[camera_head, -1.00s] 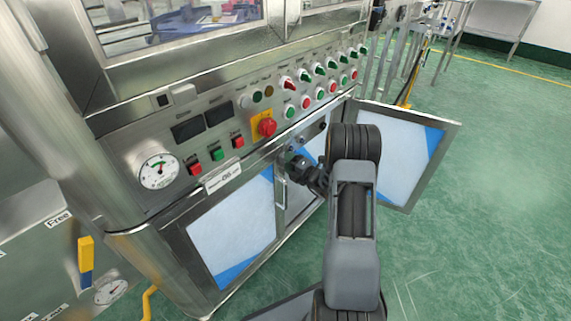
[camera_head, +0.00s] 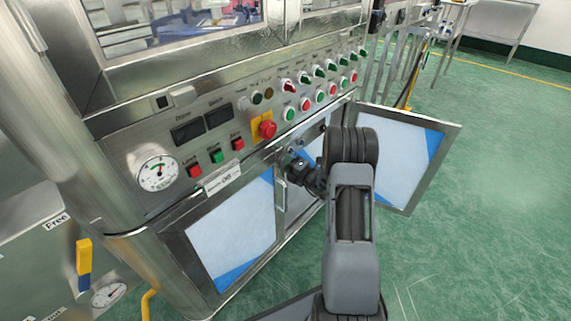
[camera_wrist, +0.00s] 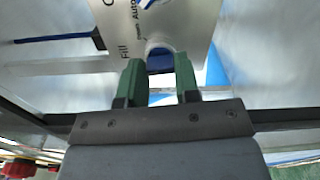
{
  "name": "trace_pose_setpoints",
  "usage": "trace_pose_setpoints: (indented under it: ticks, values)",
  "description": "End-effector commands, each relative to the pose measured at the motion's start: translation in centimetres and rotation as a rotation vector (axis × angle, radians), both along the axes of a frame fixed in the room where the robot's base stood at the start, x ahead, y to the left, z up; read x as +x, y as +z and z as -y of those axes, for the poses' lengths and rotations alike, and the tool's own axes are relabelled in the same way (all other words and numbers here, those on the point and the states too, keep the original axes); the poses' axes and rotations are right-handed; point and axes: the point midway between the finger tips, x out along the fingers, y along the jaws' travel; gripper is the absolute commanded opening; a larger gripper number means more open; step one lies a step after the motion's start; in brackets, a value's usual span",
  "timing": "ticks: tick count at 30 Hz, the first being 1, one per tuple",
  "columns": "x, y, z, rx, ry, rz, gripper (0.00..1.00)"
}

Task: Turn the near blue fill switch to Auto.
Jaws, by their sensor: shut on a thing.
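In the wrist view the blue fill switch (camera_wrist: 160,62) sits on a pale panel plate (camera_wrist: 182,25) marked "Fill" and "Auto". The green fingers of my gripper (camera_wrist: 160,76) are on either side of it and shut on it. The fingers hide part of the switch, so I cannot tell which mark it points to. In the head view my gripper (camera_head: 298,170) is at the cabinet's open lower front, below the red emergency button. The switch is hidden there behind my gripper and arm.
An open cabinet door (camera_head: 405,165) stands to the right of my arm. A closed door (camera_head: 232,232) is to the left. Above are the red emergency button (camera_head: 267,129) and several red and green knobs. Green floor is free to the right.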

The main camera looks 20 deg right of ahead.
Motion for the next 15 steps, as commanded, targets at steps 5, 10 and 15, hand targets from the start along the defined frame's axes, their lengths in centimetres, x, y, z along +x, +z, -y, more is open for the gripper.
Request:
trace_pose_setpoints:
  ticks: [5,10,15]
  values:
    - [-0.01,-0.01,0.00,-0.010,0.000,0.005,0.06]
    - [-0.02,0.00,0.00,-0.066,0.000,0.030,0.06]
    - [-0.03,0.00,-0.01,-0.176,0.000,0.080,0.06]
